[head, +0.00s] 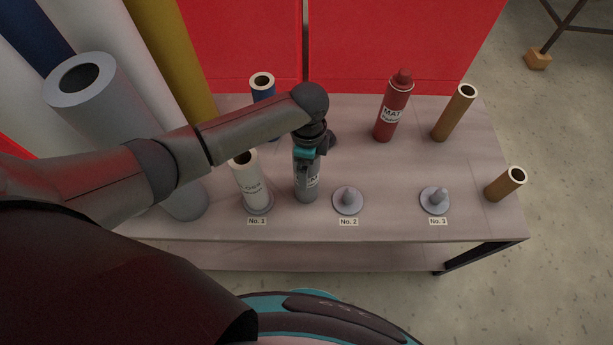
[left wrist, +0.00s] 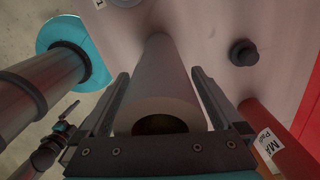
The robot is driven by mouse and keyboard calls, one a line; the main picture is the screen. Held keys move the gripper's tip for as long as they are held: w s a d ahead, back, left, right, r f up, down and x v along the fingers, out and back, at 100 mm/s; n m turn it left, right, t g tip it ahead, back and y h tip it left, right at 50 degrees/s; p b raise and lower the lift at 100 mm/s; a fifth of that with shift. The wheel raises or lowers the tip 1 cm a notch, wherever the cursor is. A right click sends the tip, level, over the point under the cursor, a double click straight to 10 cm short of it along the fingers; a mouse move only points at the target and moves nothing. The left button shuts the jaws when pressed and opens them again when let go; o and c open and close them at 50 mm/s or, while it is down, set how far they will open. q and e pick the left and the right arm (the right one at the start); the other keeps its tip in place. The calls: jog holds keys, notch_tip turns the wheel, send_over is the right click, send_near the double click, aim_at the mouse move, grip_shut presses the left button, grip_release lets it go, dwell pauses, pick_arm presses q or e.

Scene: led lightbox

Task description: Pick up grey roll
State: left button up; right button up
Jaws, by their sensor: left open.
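The grey roll (head: 305,186) stands upright on the table, between the white roll and the No. 2 peg, with a partly hidden label on its side. My left gripper (head: 307,155) is over it from above. In the left wrist view the grey roll (left wrist: 160,80) lies between the two fingers of my left gripper (left wrist: 159,76), its hollow top end close to the palm. The fingers are spread on either side, with a narrow gap showing beside the roll. The gripper and wrist hide the roll's top in the head view. My right gripper is not in view.
A white roll (head: 249,187) stands on the No. 1 peg. The No. 2 peg (head: 348,201) and No. 3 peg (head: 435,201) are bare. A blue roll (head: 262,92), a red MAT bottle (head: 393,108) and brown rolls (head: 455,113) stand around. Large rolls (head: 92,100) lean at left.

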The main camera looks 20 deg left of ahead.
pick_arm(q)
grip_shut()
dwell(0.9)
